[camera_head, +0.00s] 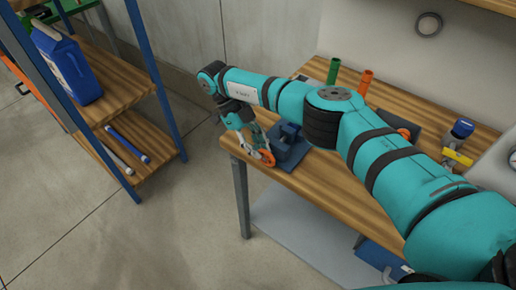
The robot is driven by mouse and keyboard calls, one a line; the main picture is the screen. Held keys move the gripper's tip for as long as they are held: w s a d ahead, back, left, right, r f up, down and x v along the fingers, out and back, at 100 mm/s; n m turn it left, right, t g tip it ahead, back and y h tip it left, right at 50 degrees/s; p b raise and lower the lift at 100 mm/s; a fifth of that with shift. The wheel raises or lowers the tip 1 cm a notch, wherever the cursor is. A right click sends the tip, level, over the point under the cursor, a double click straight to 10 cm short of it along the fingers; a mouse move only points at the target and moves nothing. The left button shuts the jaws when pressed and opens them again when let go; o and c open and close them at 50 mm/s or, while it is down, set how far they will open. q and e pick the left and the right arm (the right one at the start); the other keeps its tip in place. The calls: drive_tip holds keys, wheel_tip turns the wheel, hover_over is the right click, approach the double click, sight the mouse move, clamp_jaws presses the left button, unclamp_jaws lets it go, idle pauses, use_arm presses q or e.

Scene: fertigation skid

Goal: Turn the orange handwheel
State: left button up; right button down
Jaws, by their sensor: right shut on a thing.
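The orange handwheel (268,158) is on the front left side of a dark blue-grey fixture (291,148), at the left end of the wooden table. My right gripper (262,153) reaches down to it from above, with its fingers at the wheel. It is shut on the handwheel, and the fingers hide part of the rim. My left gripper is not in view.
The wooden table (330,183) also carries a green cylinder (333,71), an orange cylinder (365,82) and a yellow-handled part (457,158). My right arm hides much of the tabletop. A shelf rack with a blue jug (68,68) stands left; open floor lies between.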

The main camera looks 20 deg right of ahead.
drive_tip(key=shift+s+a+f+g+h+b, duration=0.15)
drive_tip(key=shift+f+g+b, duration=0.1)
drive_tip(key=shift+f, duration=0.15)
drive_tip(key=shift+s+f+g+h+b, duration=0.1)
drive_tip(key=shift+f+g+h+b, duration=0.05)
drive_tip(key=shift+f+g, duration=0.15)
drive_tip(key=shift+w, duration=0.1)
drive_tip(key=shift+r, duration=0.15)
drive_tip(key=shift+w+r, duration=0.15)
drive_tip(key=shift+r, duration=0.05)
drive_tip(key=shift+w+r, duration=0.1)
drive_tip(key=shift+r, duration=0.15)
drive_tip(key=c, duration=1.6)
unclamp_jaws()
drive_tip(key=shift+c, duration=0.2)
